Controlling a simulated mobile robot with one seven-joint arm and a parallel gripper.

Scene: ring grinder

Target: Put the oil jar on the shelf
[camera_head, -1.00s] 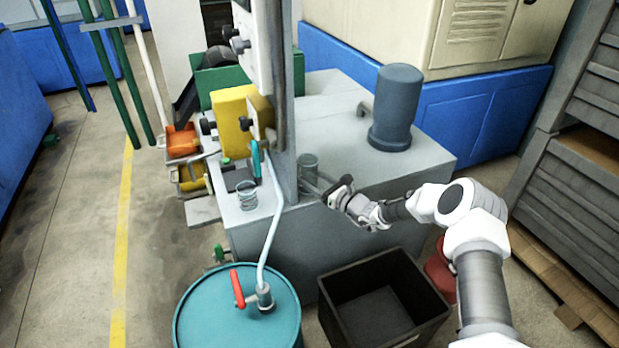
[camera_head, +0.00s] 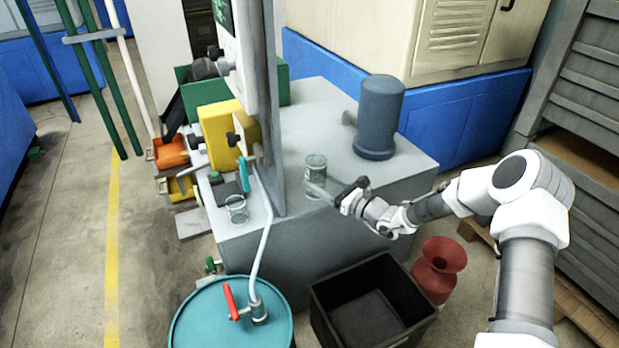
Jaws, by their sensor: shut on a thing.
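A small clear, greyish jar (camera_head: 316,163), which looks like the oil jar, is upright at the fingers of my gripper (camera_head: 322,190), just right of the grey machine column. My gripper is shut on it from the right and front, low on its side. I cannot tell whether the jar's base touches the grey machine top (camera_head: 310,120) or is slightly above it. A second clear glass jar (camera_head: 237,210) stands on the front left corner of the machine top. I cannot tell which surface is the shelf; grey racks (camera_head: 585,120) stand at the right.
A blue-grey motor cylinder (camera_head: 379,115) stands behind the jar. The grey column (camera_head: 265,110) is close on its left. Below are a teal drum (camera_head: 200,325) with a red-handled tap, a black open bin (camera_head: 330,325) and a red vase (camera_head: 440,265).

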